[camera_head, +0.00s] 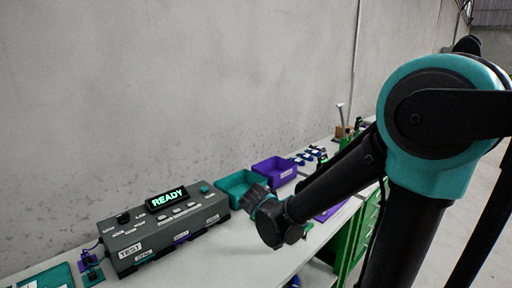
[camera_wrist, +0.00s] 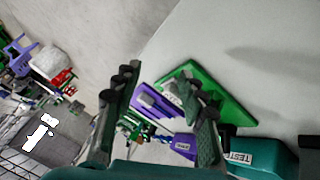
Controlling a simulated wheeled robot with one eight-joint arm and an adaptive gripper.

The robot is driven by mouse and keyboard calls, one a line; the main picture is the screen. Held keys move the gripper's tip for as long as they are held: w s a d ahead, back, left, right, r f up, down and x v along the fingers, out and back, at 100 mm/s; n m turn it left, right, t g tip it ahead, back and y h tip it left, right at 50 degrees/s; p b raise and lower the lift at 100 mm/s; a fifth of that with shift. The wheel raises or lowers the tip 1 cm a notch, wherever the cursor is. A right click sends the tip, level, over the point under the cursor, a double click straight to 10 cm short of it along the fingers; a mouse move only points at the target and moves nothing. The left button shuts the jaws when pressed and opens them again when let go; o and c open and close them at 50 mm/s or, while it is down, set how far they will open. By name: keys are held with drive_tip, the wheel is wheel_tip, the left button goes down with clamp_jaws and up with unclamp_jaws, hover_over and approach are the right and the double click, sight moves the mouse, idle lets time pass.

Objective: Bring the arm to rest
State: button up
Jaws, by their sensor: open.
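My arm reaches from the upper right of the head view down to the left, its wrist joints over the bench near the tester. My gripper (camera_wrist: 157,82) shows in the wrist view with its two dark fingers spread apart and nothing held between them. The fingers are clear of the things seen beyond them. In the head view I cannot make out the fingers. The blue cable cannot be picked out for certain.
A grey tester (camera_head: 165,228) with a lit READY display stands on the bench (camera_head: 225,262). Behind my wrist are a teal bin (camera_head: 236,183) and a purple bin (camera_head: 275,170). The wrist view shows a green plate (camera_wrist: 232,104) beyond my fingers. A concrete wall runs behind.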

drive_tip(key=s+d+f+n+y, duration=0.4)
drive_tip(key=s+d+f+y, duration=0.1)
drive_tip(key=s, duration=0.4)
drive_tip(key=shift+d+f+y, duration=0.3)
drive_tip(key=shift+d+y, duration=0.3)
drive_tip(key=shift+d, duration=0.3)
